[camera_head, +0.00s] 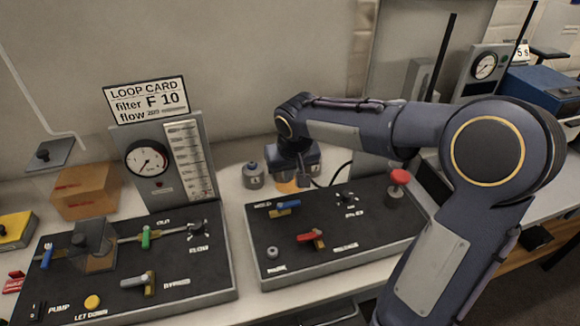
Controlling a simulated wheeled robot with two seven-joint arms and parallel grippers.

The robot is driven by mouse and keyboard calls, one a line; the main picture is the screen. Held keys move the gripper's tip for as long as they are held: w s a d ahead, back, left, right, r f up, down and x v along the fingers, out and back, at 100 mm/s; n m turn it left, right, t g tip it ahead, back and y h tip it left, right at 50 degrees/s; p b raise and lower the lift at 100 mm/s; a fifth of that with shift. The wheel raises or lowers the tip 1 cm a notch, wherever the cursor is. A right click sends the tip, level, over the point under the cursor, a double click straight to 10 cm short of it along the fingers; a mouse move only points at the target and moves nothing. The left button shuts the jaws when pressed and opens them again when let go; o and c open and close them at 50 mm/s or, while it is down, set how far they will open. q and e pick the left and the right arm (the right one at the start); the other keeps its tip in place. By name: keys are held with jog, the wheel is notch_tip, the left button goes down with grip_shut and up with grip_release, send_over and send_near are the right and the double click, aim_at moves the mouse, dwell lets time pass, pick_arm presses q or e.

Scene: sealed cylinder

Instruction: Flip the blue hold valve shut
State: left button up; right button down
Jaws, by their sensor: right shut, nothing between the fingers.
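The blue hold valve (288,204) is a small blue lever on a brass-coloured body. It sits at the back left of the right-hand black panel (300,262), beside a white label that seems to read HOLD. The lever points to the right, roughly along the panel's back edge. My right gripper (309,181) is shut and empty, pointing down just behind and above the valve. It looks apart from the lever, though the exact gap is hard to tell. My left gripper is not in view.
The same panel carries a red lever (312,236), a red knob (400,176) and a grey knob (272,253). A small grey weight (253,177) stands left of my gripper.

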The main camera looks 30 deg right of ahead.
aim_at(288, 205)
jog(key=x, duration=0.4)
jog(key=shift+s+f+p, duration=0.15)
jog(key=shift+f+p, duration=0.1)
jog(key=shift+p, duration=0.05)
jog(key=s, duration=0.3)
jog(key=shift+a, duration=0.4)
jog(key=shift+s, duration=0.1)
